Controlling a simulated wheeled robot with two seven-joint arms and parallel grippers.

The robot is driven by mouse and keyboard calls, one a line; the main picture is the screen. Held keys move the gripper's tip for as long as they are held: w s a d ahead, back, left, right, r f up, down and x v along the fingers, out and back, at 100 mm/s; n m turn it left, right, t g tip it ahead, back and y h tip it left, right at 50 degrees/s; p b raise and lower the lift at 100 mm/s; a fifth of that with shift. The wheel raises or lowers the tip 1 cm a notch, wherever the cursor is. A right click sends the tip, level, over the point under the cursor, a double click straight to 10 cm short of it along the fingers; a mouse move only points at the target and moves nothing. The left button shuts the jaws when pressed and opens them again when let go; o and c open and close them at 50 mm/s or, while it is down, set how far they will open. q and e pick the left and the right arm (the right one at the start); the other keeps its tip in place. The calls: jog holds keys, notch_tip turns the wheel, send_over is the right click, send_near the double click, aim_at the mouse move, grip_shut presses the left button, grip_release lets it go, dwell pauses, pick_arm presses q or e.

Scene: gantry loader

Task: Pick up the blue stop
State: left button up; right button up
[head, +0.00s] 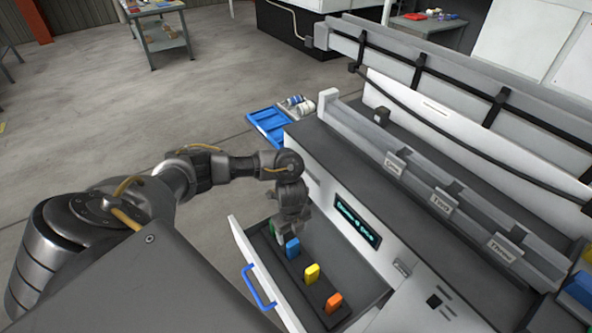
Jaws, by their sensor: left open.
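The blue stop (292,249) stands upright in a dark holder in the open drawer (245,243), in a row with a yellow stop (312,272) and an orange stop (333,302). A green piece (273,230) shows partly at the far end of the row, mostly hidden by my left gripper. My left gripper (288,232) points down over the far end of the row, just behind the blue stop. It is open; whether its fingers touch anything is hard to tell. My right gripper is not in view.
The drawer has a blue handle (259,287) and raised walls around the stops. The machine front with a small display (358,220) rises right beside it. Labelled rails (440,200) run along the top. A blue tray (268,124) lies beyond the machine.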

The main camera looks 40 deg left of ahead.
aim_at(293, 247)
pick_arm(q)
notch_tip(293, 247, down, 5)
jog(key=shift+d+r+b, duration=0.1)
jog(key=shift+r+b, duration=0.05)
jog(key=shift+b, duration=0.65)
jog(key=shift+w+f, duration=0.15)
jog(key=shift+f, duration=2.45)
jog(key=shift+r, duration=0.1)
jog(key=c, duration=1.1)
